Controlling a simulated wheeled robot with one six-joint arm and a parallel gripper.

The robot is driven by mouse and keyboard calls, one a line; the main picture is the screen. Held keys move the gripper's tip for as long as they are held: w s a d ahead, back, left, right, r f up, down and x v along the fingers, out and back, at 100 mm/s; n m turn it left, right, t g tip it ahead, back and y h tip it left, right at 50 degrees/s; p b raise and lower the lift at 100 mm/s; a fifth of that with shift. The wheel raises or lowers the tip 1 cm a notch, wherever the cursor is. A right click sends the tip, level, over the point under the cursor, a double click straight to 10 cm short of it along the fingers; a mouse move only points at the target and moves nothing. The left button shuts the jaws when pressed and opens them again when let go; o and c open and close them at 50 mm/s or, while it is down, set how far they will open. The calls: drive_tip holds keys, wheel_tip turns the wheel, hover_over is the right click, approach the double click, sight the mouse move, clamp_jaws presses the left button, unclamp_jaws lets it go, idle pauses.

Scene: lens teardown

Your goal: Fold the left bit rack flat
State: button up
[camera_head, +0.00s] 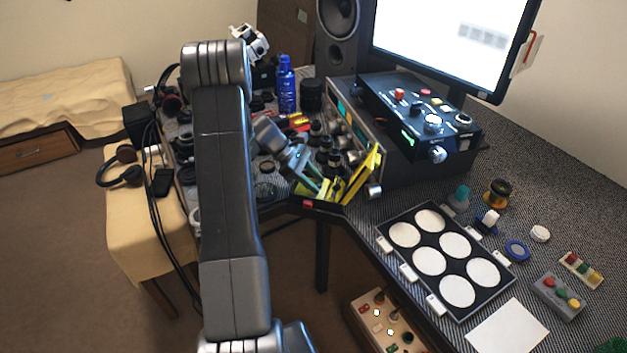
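Two yellow racks stand at the near corner of the bench. The left yellow rack (301,189) is low and partly covered by my gripper. The right yellow rack (361,174) is a raised, tilted panel. My gripper (316,184) reaches down from the upper left to the left rack, with its fingertips over or against it. I cannot tell whether they touch it. The finger gap is too small and cluttered to tell whether it is open or shut. The left rack's hinge and exact angle are hidden.
Dark lens parts (327,148) crowd behind the gripper, near a blue bottle (286,88). A control box (418,115) stands on a raised unit to the right. A black tray with white discs (430,262) lies at the front right. My arm hides the bench's left part.

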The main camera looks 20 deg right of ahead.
clamp_jaws()
drive_tip(key=shift+w+a+f+g+h+b, duration=0.2)
drive_tip(key=shift+a+f+g+h+b, duration=0.05)
drive_tip(key=shift+f+g+h+b, duration=0.4)
drive_tip(key=shift+w+a+g+h, duration=0.1)
drive_tip(key=shift+g+h, duration=0.45)
drive_tip(key=shift+h, duration=0.1)
unclamp_jaws()
drive_tip(key=v, duration=1.3)
drive_tip(key=shift+w+a+r+b, duration=0.15)
drive_tip(key=shift+a+r+b, duration=0.1)
drive_tip(key=shift+a+b, duration=0.05)
